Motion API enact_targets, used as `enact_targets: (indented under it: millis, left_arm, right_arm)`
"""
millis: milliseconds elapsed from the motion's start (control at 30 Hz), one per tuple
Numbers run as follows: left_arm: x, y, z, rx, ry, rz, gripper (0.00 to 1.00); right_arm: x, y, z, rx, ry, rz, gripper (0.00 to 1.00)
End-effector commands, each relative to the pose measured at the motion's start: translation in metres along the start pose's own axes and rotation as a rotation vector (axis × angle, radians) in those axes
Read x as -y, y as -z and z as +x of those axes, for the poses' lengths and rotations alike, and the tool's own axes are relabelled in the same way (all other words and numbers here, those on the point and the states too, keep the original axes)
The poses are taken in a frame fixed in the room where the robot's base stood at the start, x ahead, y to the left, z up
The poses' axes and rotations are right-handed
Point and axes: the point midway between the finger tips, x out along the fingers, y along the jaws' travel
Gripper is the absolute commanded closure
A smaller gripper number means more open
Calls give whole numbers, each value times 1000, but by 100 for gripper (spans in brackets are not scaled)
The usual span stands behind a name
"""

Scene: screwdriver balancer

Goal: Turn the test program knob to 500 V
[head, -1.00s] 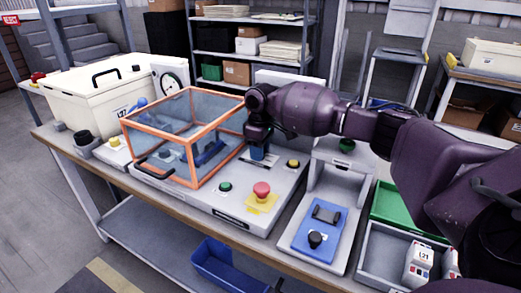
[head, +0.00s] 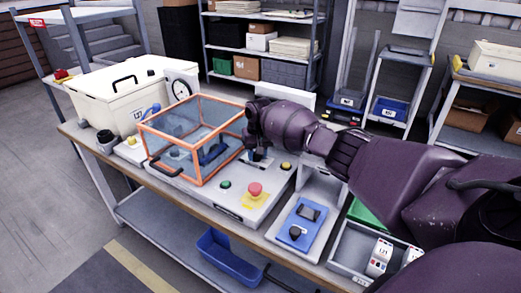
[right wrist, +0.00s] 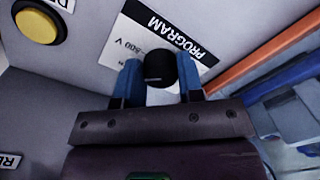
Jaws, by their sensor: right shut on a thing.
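The test program knob (right wrist: 159,68) is small and black and sits on the grey panel in the right wrist view. A label (right wrist: 165,38) beside it reads "PROGRAM", with a "V" marking partly covered; the knob's pointer cannot be made out. My right gripper (right wrist: 160,78) has its two blue fingers on either side of the knob, shut on it. In the head view, my right gripper (head: 258,155) is at the grey tester (head: 215,193), just right of its orange-framed clear guard (head: 195,140), and hides the knob. My left gripper is not in view.
A yellow button (head: 286,166), a green button (head: 225,184) and a red emergency stop (head: 255,189) are on the tester near my gripper. The guard's orange edge (right wrist: 262,65) is close on the right in the wrist view.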

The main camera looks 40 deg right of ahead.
Motion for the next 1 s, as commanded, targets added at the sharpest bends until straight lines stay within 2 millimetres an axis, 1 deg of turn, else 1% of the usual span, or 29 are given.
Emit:
enact_targets:
  millis: [33,300,500,733,1000]
  left_arm:
    - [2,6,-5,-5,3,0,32]
    - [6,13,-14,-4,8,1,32]
    - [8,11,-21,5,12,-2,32]
    - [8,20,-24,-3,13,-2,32]
    - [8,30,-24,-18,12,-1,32]
  right_arm:
    - [2,-1,-6,-4,6,45,89]
    - [3,-1,-5,-14,5,293,89]
    - [2,0,-3,-21,3,443,89]
    - [2,0,-1,-27,2,561,89]
    - [2,0,0,-31,2,621,89]
